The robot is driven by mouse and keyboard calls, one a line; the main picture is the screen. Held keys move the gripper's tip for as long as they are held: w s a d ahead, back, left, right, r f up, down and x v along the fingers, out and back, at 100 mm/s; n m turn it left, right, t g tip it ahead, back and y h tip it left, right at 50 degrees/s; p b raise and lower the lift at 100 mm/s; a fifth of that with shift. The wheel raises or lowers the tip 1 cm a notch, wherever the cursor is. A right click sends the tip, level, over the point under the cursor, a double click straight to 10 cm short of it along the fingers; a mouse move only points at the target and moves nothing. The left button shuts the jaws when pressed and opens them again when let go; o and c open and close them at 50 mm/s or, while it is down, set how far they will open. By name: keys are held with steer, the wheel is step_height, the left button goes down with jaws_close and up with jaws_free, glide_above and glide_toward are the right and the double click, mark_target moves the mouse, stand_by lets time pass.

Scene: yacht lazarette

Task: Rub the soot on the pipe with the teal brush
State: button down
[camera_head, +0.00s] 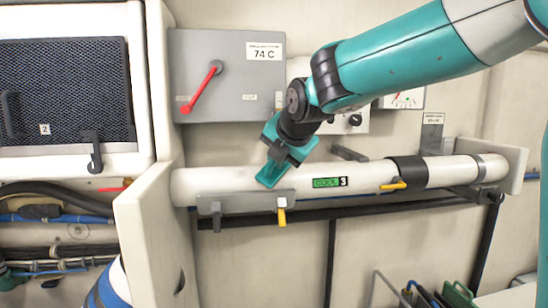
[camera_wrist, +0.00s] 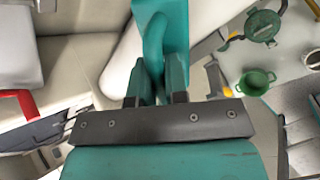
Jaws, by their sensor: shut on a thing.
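The pipe (camera_head: 245,184) is a white horizontal cylinder across the middle of the head view. It carries a green "COOL 3" label (camera_head: 329,182) and a black band (camera_head: 406,172). My gripper (camera_head: 283,156) is at the pipe's left half, angled down, and shut on the teal brush (camera_head: 269,175). The brush's lower end overlaps the pipe's upper front side; I cannot tell whether it touches. In the wrist view the teal brush (camera_wrist: 163,22) stands between the fingers of my gripper (camera_wrist: 156,82). I can make out no soot; the brush and gripper cover part of the pipe.
A grey box marked 74 C (camera_head: 222,75) with a red lever is on the wall above the pipe. A cream panel (camera_head: 150,230) borders the pipe's left end. Yellow handles (camera_head: 282,216) project near the pipe. A green pot (camera_wrist: 256,81) shows in the wrist view.

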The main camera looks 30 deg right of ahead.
steer(key=shift+w+a+r+p, duration=0.1)
steer(key=shift+w+a+p, duration=0.15)
steer(key=shift+a, duration=0.65)
steer(key=shift+w+a+p, duration=0.1)
steer(key=shift+w+a, duration=0.15)
steer(key=shift+a, duration=0.6)
steer(key=w+a+p, duration=0.2)
steer(key=a, duration=0.4)
steer(key=shift+w+a, duration=0.15)
steer(key=shift+a, duration=0.1)
steer(key=shift+w+a+r+p+v, duration=0.1)
steer(key=shift+p+v, duration=0.5)
steer(key=shift+v, duration=0.35)
steer(key=shift+w+a+r+p+v, duration=0.1)
steer(key=shift+p+v, duration=0.45)
steer(key=shift+v, duration=0.45)
steer(key=shift+w+a+r+p+v, duration=0.15)
steer(key=shift+p+v, duration=0.45)
steer(key=shift+v, duration=0.35)
steer(key=p+v, duration=0.1)
steer(key=v, duration=0.2)
steer(key=shift+w+a+r+p, duration=0.1)
steer(key=shift+w+a+p, duration=0.05)
steer(key=shift+p, duration=0.25)
